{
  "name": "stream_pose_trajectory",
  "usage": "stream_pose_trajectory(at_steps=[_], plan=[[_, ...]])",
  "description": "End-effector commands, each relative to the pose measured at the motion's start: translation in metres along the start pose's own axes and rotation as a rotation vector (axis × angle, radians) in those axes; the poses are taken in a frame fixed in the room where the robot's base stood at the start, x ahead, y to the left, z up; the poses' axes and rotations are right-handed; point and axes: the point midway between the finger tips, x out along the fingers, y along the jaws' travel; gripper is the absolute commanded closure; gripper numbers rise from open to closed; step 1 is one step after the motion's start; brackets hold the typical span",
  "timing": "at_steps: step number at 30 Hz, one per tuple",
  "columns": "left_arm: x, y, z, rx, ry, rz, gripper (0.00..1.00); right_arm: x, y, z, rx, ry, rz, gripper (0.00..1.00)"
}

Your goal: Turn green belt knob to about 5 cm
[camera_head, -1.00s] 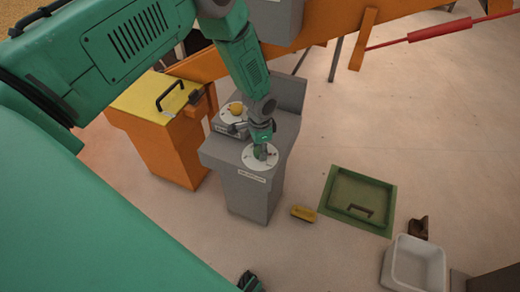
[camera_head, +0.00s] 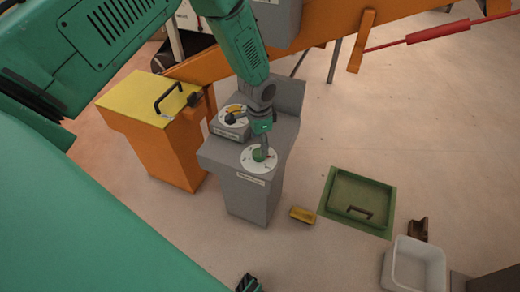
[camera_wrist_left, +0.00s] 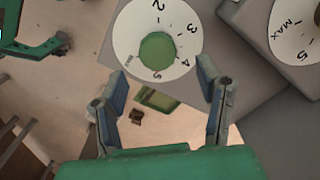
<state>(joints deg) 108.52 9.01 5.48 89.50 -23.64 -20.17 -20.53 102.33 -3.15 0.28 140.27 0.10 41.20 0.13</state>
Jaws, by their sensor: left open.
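The green knob (camera_head: 259,155) sits on a white dial on the front of the grey pedestal (camera_head: 250,196). In the left wrist view the knob (camera_wrist_left: 157,53) is a round green cap in the middle of the dial (camera_wrist_left: 125,38). The dial's 2, 3, 4 and 5 are readable, but I cannot make out a pointer on the knob. My left gripper (camera_head: 248,134) is open just above the dial, with one fingertip close to the knob in the head view. In the wrist view its fingers (camera_wrist_left: 160,88) are spread and empty.
A second dial with a yellow knob (camera_head: 235,107) stands behind, partly hidden by a finger. An orange bin with a yellow lid (camera_head: 140,100) is at left. A yellow block (camera_head: 302,215), green tray (camera_head: 335,206) and white tub (camera_head: 413,285) lie at right.

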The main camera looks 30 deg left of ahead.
Motion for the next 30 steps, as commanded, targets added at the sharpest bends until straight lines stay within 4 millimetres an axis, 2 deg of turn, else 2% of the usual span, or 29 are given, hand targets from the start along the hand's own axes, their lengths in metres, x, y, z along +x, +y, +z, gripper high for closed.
stream_pose_trajectory(at_steps=[1, 6, 12, 30], plan=[[-0.013, -0.001, -0.001, 0.0, 0.003, -0.002, 0.41, 0.0, 0.0, 0.0, 0.0, 0.0, 0.0, 0.6], [-0.045, -0.001, -0.001, 0.0, 0.003, -0.001, 0.41, 0.0, 0.0, 0.0, 0.0, 0.0, 0.0, 0.6], [-0.065, -0.001, -0.001, 0.0, 0.001, 0.0, 0.41, 0.0, 0.0, 0.0, 0.0, 0.0, 0.0, 0.6], [-0.066, 0.0, -0.001, -0.001, 0.0, 0.002, 0.41, 0.001, 0.0, -0.003, 0.0, -0.003, 0.0, 0.6]])
